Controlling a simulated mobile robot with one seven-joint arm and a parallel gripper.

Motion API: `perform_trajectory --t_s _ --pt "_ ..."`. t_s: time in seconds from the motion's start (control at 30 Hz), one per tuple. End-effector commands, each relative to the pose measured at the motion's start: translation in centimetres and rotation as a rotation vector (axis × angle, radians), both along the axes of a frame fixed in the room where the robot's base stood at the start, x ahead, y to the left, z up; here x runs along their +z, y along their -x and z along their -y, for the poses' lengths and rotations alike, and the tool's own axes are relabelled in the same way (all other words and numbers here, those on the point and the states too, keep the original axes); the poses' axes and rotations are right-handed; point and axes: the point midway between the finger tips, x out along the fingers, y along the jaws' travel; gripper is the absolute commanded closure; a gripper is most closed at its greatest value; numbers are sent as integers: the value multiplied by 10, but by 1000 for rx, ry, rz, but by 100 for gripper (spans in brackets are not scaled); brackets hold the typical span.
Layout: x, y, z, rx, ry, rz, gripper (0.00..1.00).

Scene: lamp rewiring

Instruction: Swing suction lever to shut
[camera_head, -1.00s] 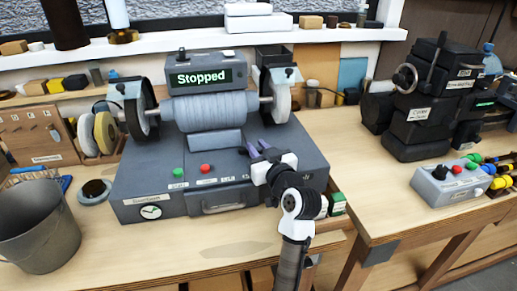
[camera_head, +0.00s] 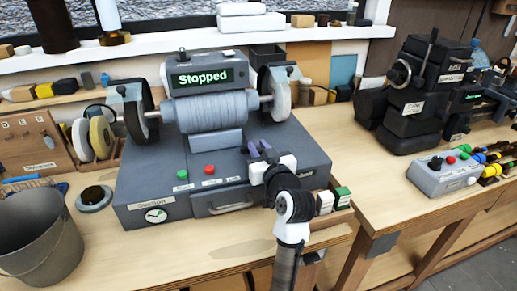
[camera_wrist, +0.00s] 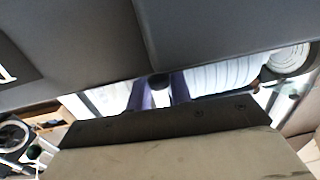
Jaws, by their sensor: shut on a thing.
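The grinding machine (camera_head: 150,190) stands on the bench, with a grey ribbed motor housing (camera_head: 210,112) and a screen (camera_head: 199,77) reading "Stopped". My gripper (camera_head: 259,148) is over the right part of its base, its purple fingers pointing away towards the right wheel. In the wrist view my gripper (camera_wrist: 159,92) is closed around a small dark round knob (camera_wrist: 160,82), which looks like the end of the suction lever. The rest of the lever and any label on it are hidden in both views.
A green button (camera_head: 182,174) and a red button (camera_head: 209,169) sit left of my gripper. The right grinding wheel (camera_head: 276,95) stands behind it. A metal bucket (camera_head: 38,235) is at the left. A control box (camera_head: 445,174) and a dark machine (camera_head: 415,105) are on the right bench.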

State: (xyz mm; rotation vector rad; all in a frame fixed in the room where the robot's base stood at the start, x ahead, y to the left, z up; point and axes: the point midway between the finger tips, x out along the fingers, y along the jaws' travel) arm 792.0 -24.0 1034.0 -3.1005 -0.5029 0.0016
Motion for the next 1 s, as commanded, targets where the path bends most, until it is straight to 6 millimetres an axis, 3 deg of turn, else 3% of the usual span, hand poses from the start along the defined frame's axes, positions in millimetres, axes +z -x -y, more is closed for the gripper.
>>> perform_trajectory --t_s 0.53,0.57,0.7,1.0 --pt "0 1 -1 -89 0 1 100" --pt "0 1 -1 -89 0 1 78" --pt "0 0 -1 -90 1 1 60" --pt "0 2 0 -91 1 1 59"
